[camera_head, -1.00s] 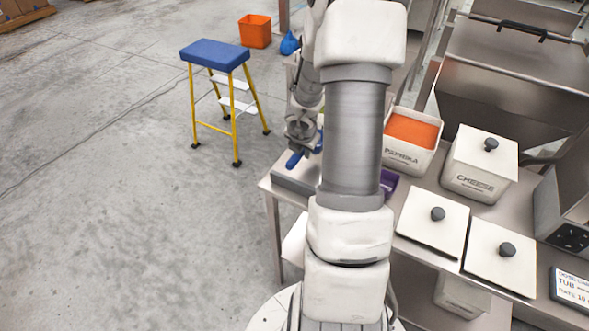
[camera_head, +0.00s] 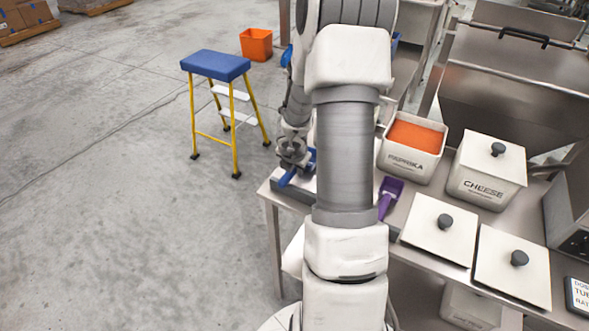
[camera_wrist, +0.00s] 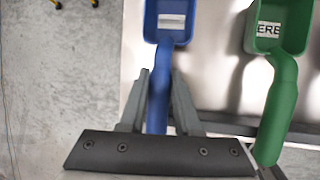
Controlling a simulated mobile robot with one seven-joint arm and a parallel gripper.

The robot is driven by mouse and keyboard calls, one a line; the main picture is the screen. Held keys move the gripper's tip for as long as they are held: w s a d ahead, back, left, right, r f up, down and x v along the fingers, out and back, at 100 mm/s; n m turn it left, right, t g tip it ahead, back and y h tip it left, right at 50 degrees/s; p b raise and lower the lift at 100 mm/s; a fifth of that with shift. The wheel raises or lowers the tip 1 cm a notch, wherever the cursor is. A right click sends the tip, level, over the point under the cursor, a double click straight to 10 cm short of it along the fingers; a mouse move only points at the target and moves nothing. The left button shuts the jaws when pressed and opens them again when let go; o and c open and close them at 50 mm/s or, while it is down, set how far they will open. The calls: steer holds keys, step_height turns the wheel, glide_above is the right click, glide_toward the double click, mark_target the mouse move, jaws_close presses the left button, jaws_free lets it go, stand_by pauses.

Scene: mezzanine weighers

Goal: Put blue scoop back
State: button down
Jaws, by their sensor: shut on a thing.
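The blue scoop (camera_wrist: 158,100) is in my gripper (camera_wrist: 161,78) in the wrist view. The fingers are shut on its handle, and its pale-labelled scoop end points away from the gripper. In the head view, my gripper (camera_head: 293,160) is at the left end of the steel table, with part of the blue scoop (camera_head: 288,178) showing below it. A green scoop (camera_wrist: 280,85) with a partly readable label lies to the right of the blue scoop in the wrist view. I cannot tell whether the blue scoop touches the surface under it.
A purple scoop (camera_head: 390,192) lies by the paprika tub (camera_head: 411,148). The cheese tub (camera_head: 486,172) and two lidded tubs (camera_head: 434,226) (camera_head: 511,270) stand to the right. A yellow step stool with a blue top (camera_head: 215,66) and an orange bin (camera_head: 256,44) are on the floor.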

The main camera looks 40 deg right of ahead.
steer(key=c, duration=0.6)
jaws_free()
steer(key=shift+f, duration=0.15)
steer(key=shift+r+p, duration=0.45)
steer(key=shift+r, duration=0.1)
steer(key=p+v, duration=0.6)
steer(key=v, duration=0.5)
steer(key=shift+s+a, duration=0.2)
steer(key=shift+w+r, duration=0.1)
